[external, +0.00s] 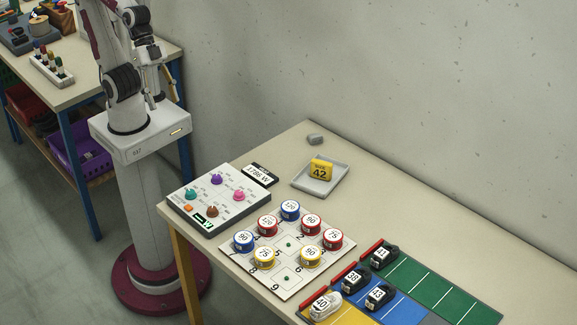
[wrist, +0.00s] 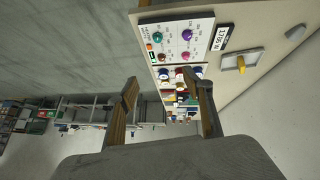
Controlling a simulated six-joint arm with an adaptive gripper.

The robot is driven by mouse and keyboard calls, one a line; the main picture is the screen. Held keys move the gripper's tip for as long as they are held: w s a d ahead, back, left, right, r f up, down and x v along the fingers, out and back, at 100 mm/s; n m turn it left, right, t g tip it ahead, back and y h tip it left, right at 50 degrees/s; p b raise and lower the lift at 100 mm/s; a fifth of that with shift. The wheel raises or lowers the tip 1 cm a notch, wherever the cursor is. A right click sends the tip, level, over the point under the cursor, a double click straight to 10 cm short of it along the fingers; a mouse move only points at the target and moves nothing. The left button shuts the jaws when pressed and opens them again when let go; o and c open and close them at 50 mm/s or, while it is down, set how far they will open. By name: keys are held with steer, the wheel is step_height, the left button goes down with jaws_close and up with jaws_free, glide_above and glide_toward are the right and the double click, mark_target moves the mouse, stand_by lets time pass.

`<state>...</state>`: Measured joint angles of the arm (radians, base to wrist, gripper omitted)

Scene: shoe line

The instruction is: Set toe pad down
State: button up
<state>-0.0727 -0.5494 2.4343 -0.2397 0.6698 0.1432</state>
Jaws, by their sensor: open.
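No part is plainly recognisable as the toe pad. A small dark grey block (external: 315,139) lies alone at the table's back edge, and it also shows in the wrist view (wrist: 295,31); I cannot tell whether it is the pad. A grey tray (external: 307,186) in front of it holds a yellow block (external: 321,170) marked 42. My gripper (wrist: 166,88) is open with its tan fingers wide apart and nothing between them. In the external view my arm is folded up over its pedestal, away from the table's objects.
A control panel (external: 195,215) with coloured knobs stands at the table's near left, beside a label plate (external: 258,174). A white numbered board (external: 283,266) carries several round tins. Small shoes stand on coloured lanes (external: 437,288) at right. The table's back right is clear.

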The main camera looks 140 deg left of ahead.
steer(key=s+a+f+g+y, duration=0.1)
steer(key=s, duration=0.7)
steer(key=shift+s+a+f+m, duration=0.2)
steer(key=shift+s+a+m, duration=0.15)
steer(key=shift+m, duration=0.05)
stand_by(0.7)
